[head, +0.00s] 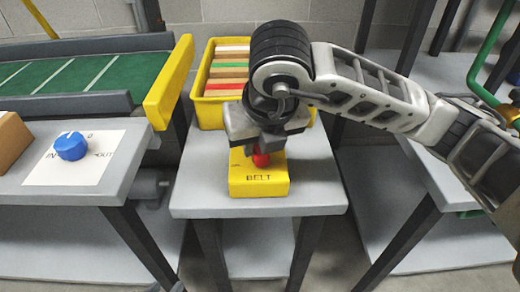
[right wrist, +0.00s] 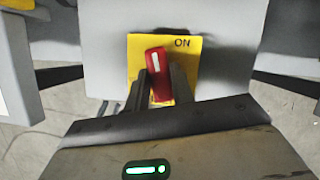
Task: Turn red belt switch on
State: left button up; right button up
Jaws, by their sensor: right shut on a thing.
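The yellow switch box (head: 259,184) marked BELT stands near the front of the middle grey table. Its red switch (head: 261,158) is mostly hidden by my right gripper (head: 264,150) in the head view. In the right wrist view the red switch (right wrist: 158,75) has a white line and tilts slightly. The word ON shows on the yellow plate (right wrist: 190,50) to its right. My right gripper (right wrist: 163,88) has its two dark fingers on either side of the red switch, shut on it. My left gripper is not in view.
A yellow bin (head: 209,109) with coloured slats stands behind the switch box. On the left table are a blue knob (head: 70,146) on a white IN/OUT plate and a brown box (head: 10,138). A green conveyor (head: 75,78) with a yellow end bar (head: 168,84) lies behind.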

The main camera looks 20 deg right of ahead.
jog(key=shift+m+h, duration=0.3)
jog(key=shift+m, duration=0.4)
pick_arm(q)
jog(key=shift+w+d+f, duration=0.1)
jog(key=shift+f, duration=0.5)
pick_arm(e)
jog(key=shift+m+h, duration=0.3)
jog(key=shift+m, duration=0.5)
jog(key=o, duration=1)
pick_arm(q)
notch_tip(320, 180, up, 8)
jog(key=a+t+p, duration=0.1)
jog(key=p, duration=0.3)
jog(key=shift+s+a+t, duration=0.3)
jog(key=shift+s+a, duration=0.1)
pick_arm(e)
jog(key=shift+w+v, duration=0.2)
jog(key=shift+v, duration=7.8)
jog(key=shift+a+r, duration=0.1)
jog(key=shift+a, duration=0.05)
